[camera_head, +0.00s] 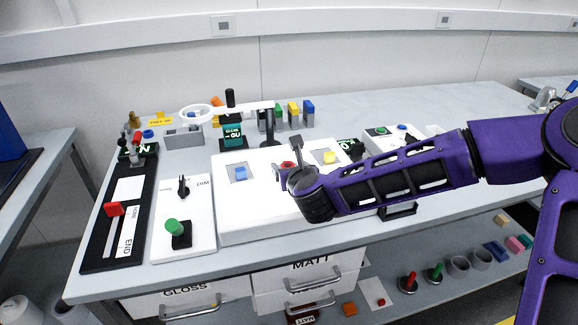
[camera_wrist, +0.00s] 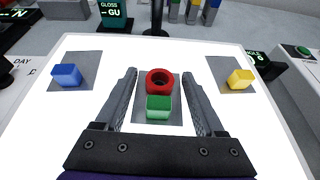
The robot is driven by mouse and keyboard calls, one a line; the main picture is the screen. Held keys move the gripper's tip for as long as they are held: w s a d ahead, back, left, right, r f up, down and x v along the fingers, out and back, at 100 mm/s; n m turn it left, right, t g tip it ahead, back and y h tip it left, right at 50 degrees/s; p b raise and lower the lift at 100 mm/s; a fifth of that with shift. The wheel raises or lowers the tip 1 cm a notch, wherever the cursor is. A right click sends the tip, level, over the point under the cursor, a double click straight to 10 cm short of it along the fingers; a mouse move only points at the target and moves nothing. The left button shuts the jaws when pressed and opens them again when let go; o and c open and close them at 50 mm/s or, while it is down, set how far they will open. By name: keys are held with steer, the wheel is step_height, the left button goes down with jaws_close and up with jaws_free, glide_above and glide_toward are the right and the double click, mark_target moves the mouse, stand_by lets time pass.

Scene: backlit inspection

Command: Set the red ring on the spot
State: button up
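The red ring (camera_wrist: 159,79) lies on the middle grey patch (camera_wrist: 174,112) of the white lit panel (camera_wrist: 75,125). A green block (camera_wrist: 158,107) is close in front of it, on my side; whether they touch I cannot tell. My gripper (camera_wrist: 159,76) is open, with one finger on each side of the ring and the green block. Neither finger visibly touches them. In the head view my gripper (camera_head: 285,157) is over the panel (camera_head: 260,215), and a little of the ring (camera_head: 288,165) shows beside it; the green block is hidden there.
A blue block (camera_wrist: 67,76) is on the left grey patch and a yellow block (camera_wrist: 240,79) on the right one. A stand with a round magnifier (camera_head: 196,111) is behind the panel. A slider board (camera_head: 125,215) and a dimmer box (camera_head: 185,225) stand to the left.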

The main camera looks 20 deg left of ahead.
steer(key=shift+r, duration=0.25)
steer(key=p+v, duration=0.2)
steer(key=v, duration=0.8)
steer(key=shift+s+d+r, duration=0.1)
steer(key=shift+s+r, duration=0.05)
steer(key=shift+s, duration=0.05)
steer(key=shift+s+d+r+p, duration=0.15)
steer(key=shift+s+d+p, duration=0.15)
steer(key=shift+s, duration=0.35)
